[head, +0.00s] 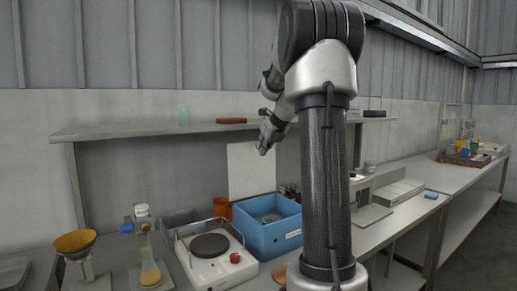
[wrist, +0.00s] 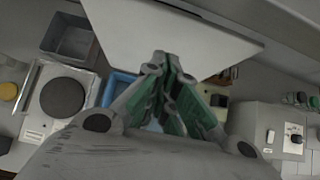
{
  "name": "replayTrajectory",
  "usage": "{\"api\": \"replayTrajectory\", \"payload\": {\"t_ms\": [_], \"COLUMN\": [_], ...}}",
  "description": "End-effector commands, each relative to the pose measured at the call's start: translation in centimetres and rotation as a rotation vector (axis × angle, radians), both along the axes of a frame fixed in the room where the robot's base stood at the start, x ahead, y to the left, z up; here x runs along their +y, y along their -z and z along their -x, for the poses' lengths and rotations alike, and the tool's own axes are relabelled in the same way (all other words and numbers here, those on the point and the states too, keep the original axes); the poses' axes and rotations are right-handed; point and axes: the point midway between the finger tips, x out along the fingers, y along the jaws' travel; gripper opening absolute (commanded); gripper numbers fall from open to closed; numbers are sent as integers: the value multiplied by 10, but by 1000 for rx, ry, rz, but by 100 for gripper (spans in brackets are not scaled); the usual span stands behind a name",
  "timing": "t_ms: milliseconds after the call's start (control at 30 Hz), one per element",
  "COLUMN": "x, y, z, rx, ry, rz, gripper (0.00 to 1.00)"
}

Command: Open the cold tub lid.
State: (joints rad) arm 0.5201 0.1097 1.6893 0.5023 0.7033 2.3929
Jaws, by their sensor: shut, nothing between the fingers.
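The cold tub is a blue open-topped box (head: 282,237) with a small white label, on the bench left of my arm. A white flat panel (head: 250,170) stands upright at its back edge and looks like its lid, raised. The tub's inside shows, with a round grey part in it. My gripper (head: 263,150) is shut and empty, high above the tub by the panel's upper right. In the wrist view my gripper (wrist: 168,60) overlaps the panel (wrist: 170,35) and hides most of the tub (wrist: 118,84). I cannot tell whether it touches the panel.
A hotplate (head: 212,254) with a red knob stands left of the tub, an orange cup (head: 222,208) behind it. A yellow funnel (head: 75,242) and a flask (head: 150,272) are farther left. A shelf (head: 140,130) runs behind. A white instrument (wrist: 275,130) is at the right.

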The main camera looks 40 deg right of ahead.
Motion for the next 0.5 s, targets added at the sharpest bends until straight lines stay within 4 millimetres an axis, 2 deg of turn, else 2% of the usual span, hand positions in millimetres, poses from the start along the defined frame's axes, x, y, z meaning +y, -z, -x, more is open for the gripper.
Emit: {"api": "replayTrajectory", "payload": {"t_ms": [300, 500], "x": [-1, 0], "y": [-64, -91], "z": [15, 21], "rx": [-3, -2], "ry": [-1, -1], "rz": [2, 1], "gripper": [0, 0]}}
